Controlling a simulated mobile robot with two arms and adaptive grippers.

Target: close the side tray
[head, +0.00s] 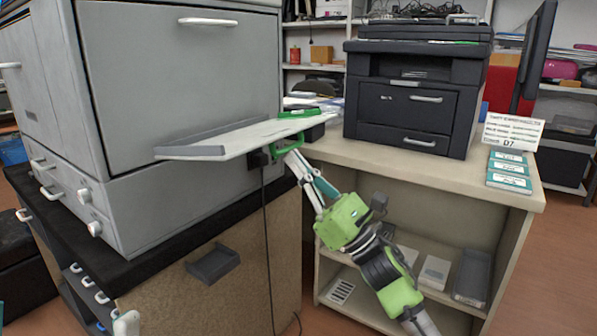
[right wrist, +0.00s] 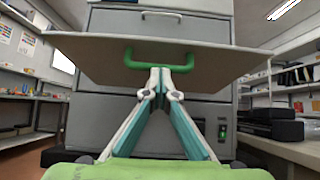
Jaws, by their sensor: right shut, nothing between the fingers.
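The side tray (head: 235,141) stands out open, nearly level, from the side of the large grey machine (head: 172,90). Its green handle (head: 298,113) is at the outer edge. The right wrist view shows the tray's underside (right wrist: 90,62) from below, with the green handle (right wrist: 133,59) hanging under its near edge. My right gripper (head: 291,153) is shut and empty, with its fingertips (right wrist: 160,71) close under the handle's middle. I cannot tell whether they touch it.
A black printer (head: 415,90) stands on the beige counter (head: 400,160), with small teal-and-white boxes (head: 509,170) and a D7 sign (head: 513,131) at its right. A dark cable (head: 267,230) hangs below the tray. Open floor (head: 550,260) lies at the right.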

